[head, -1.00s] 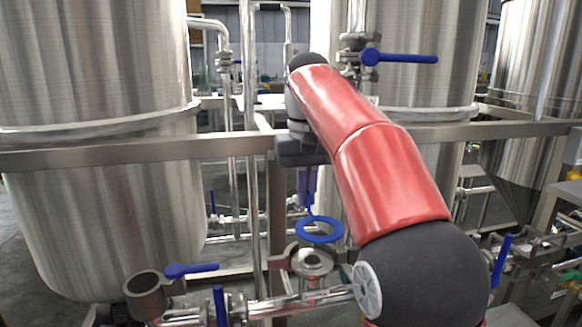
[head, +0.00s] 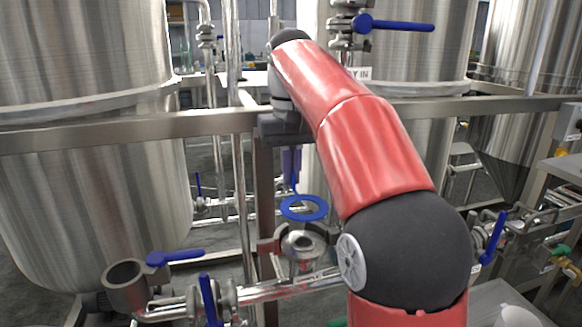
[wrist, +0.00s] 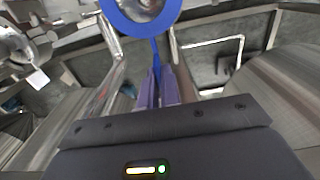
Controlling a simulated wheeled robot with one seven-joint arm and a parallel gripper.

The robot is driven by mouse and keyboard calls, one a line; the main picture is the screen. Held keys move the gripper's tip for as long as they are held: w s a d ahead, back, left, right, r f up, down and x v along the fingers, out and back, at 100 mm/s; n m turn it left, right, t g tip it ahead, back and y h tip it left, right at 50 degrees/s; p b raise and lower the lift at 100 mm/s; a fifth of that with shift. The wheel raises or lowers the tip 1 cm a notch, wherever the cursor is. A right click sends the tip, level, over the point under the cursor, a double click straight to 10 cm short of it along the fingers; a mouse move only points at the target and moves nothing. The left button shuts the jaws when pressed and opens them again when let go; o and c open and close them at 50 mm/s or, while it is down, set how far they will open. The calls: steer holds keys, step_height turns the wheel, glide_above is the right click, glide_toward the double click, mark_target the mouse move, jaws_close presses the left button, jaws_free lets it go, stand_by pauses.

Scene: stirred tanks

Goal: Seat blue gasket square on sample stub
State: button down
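The blue gasket (head: 304,217) is a flat ring with a thin blue tab rising from it. My gripper (head: 291,170) is shut on that tab, its purple fingers pointing down, and holds the ring roughly level. The sample stub (head: 303,246) is a short, upright steel pipe end with a flange. In the head view the gasket hangs above the stub with a visible gap. In the wrist view the gasket (wrist: 143,29) is at the top, ahead of the fingertips (wrist: 156,78), and round metal shows through its hole.
A blue-handled valve (head: 175,257) and an open pipe end (head: 125,275) stand left of the stub. A steel rail (head: 130,130) crosses behind, before large tanks (head: 80,190). Another blue handle (head: 493,238) is at right. My red arm covers the area right of the stub.

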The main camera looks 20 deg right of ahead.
mark_target(291, 203)
steer(key=shift+f+b, duration=1.25)
steer(key=shift+f, duration=0.85)
steer(key=shift+p, duration=0.9)
steer(key=shift+f+b, duration=0.85)
steer(key=shift+f, duration=0.7)
steer(key=c, duration=1.5)
jaws_free()
steer(key=shift+c, duration=0.2)
step_height(291, 203, up, 8)
steer(key=p, duration=0.2)
steer(key=shift+f+p, duration=0.1)
steer(key=shift+p, duration=0.25)
